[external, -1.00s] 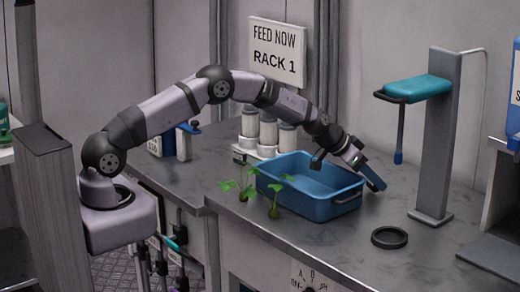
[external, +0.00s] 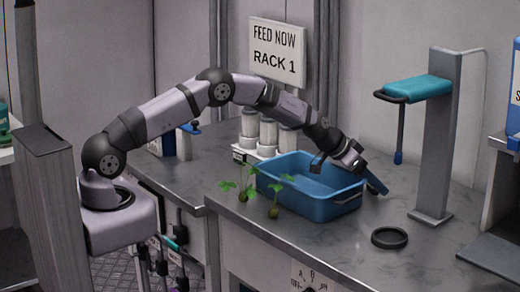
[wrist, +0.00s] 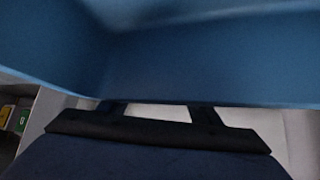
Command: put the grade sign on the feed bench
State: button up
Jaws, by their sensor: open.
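I cannot pick out a grade sign for sure. In the wrist view, small yellow and green cards (wrist: 13,119) show at the left edge, too small to read. I see nothing held. The tub's blue wall also fills the top of the wrist view (wrist: 200,65).
The grey bench (external: 345,245) carries the tub, two seedlings (external: 273,210), white-capped canisters (external: 268,135), a black ring (external: 389,237) and a stand with a teal arm (external: 437,150). A "FEED NOW RACK 1" sign (external: 276,50) hangs behind.

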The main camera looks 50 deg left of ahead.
jog(key=shift+r, duration=0.2)
jog(key=shift+b+v, duration=1.9)
jog(key=shift+v, duration=4.05)
jog(key=shift+s+a, duration=0.1)
jog(key=s+a+f+n+g+y+p, duration=0.1)
jog(key=s+a, duration=0.4)
jog(key=s, duration=0.8)
jog(key=s+a+f+n+g+y+p, duration=0.1)
jog(key=s+a+g, duration=0.3)
jog(key=s, duration=0.9)
jog(key=s+a+f+n+g+y+p, duration=0.1)
jog(key=s+a, duration=0.4)
jog(key=s, duration=0.9)
jog(key=shift+a+f+n+g, duration=0.3)
jog(key=shift+f+n+g, duration=0.5)
jog(key=shift+g, duration=0.4)
